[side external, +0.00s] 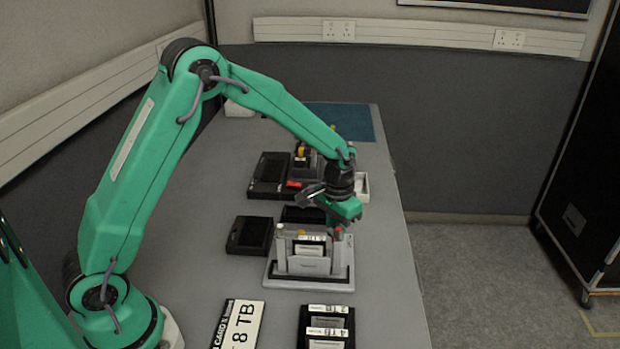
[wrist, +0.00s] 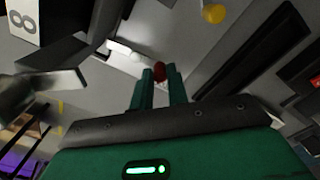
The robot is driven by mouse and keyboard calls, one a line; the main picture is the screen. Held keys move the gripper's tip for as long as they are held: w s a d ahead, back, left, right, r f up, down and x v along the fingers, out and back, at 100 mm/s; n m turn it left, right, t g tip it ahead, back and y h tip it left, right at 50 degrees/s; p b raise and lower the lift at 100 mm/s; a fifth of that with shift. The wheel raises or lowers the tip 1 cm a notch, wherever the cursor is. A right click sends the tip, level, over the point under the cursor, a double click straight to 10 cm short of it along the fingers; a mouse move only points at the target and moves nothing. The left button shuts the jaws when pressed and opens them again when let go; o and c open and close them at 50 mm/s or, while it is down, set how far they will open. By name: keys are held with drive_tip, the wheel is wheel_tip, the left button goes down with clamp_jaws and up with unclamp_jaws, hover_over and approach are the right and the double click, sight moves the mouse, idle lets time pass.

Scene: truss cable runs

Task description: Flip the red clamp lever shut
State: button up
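The red clamp lever tip (side external: 338,231) shows at the right end of the grey cradle (side external: 272,277), just under my gripper (side external: 346,217). In the wrist view the red tip (wrist: 159,71) sits in line with the narrow gap between the two green fingertips of my gripper (wrist: 160,78). The fingers are a little apart. I cannot tell whether they touch the red tip, or how far the lever is tilted. The lever's lower part is hidden. Upright cards (side external: 309,263) stand in the cradle.
Dark boxes (side external: 250,236) lie behind the cradle on the left. Grey table is clear to the right.

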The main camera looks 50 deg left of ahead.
clamp_jaws()
drive_tip(key=shift+d+m, duration=0.1)
drive_tip(key=shift+m, duration=0.2)
drive_tip(key=shift+w+d+m, duration=0.1)
drive_tip(key=shift+w+m, duration=0.05)
drive_tip(key=shift+m, duration=0.35)
drive_tip(key=o, duration=0.6)
unclamp_jaws()
drive_tip(key=shift+r, duration=0.1)
